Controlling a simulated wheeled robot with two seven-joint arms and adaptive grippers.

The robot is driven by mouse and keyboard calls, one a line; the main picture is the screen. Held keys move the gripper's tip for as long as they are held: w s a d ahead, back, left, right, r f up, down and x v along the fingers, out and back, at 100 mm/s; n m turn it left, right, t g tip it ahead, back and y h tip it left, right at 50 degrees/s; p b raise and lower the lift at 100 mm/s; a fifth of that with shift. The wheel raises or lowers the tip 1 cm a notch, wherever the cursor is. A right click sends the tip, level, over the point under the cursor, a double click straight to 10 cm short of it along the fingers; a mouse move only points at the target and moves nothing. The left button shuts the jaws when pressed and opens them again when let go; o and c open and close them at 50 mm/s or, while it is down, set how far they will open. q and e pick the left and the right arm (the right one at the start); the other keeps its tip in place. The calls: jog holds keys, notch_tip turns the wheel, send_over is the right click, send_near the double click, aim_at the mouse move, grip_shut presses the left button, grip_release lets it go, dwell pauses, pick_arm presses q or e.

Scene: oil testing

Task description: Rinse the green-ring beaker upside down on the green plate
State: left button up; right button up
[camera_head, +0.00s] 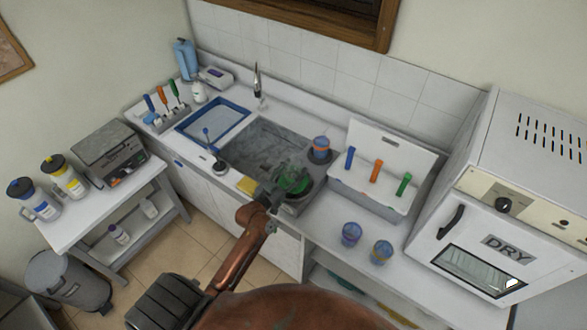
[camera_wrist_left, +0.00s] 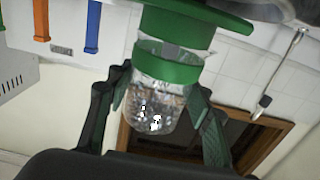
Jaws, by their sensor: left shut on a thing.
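My left gripper (camera_head: 281,184) is over the front right part of the sink, shut around the clear green-ring beaker. In the left wrist view the beaker (camera_wrist_left: 158,105) sits between both fingers, with shiny drops or highlights on its glass. Its green ring (camera_wrist_left: 172,66) is toward the green plate (camera_wrist_left: 200,14). The wrist view is inverted, so the beaker is upside down above or on the plate. I cannot tell for certain whether its rim touches. In the head view the green plate (camera_head: 303,188) is partly hidden by the gripper. My right gripper is out of view.
An orange-and-blue beaker (camera_head: 319,146) stands behind at the sink's right edge. Two ringed beakers (camera_head: 351,234) (camera_head: 381,251) stand on the right counter.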

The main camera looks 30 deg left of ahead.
aim_at(294, 162)
pick_arm(q)
jog(key=shift+r+p, duration=2.45)
jog(key=shift+r, duration=0.45)
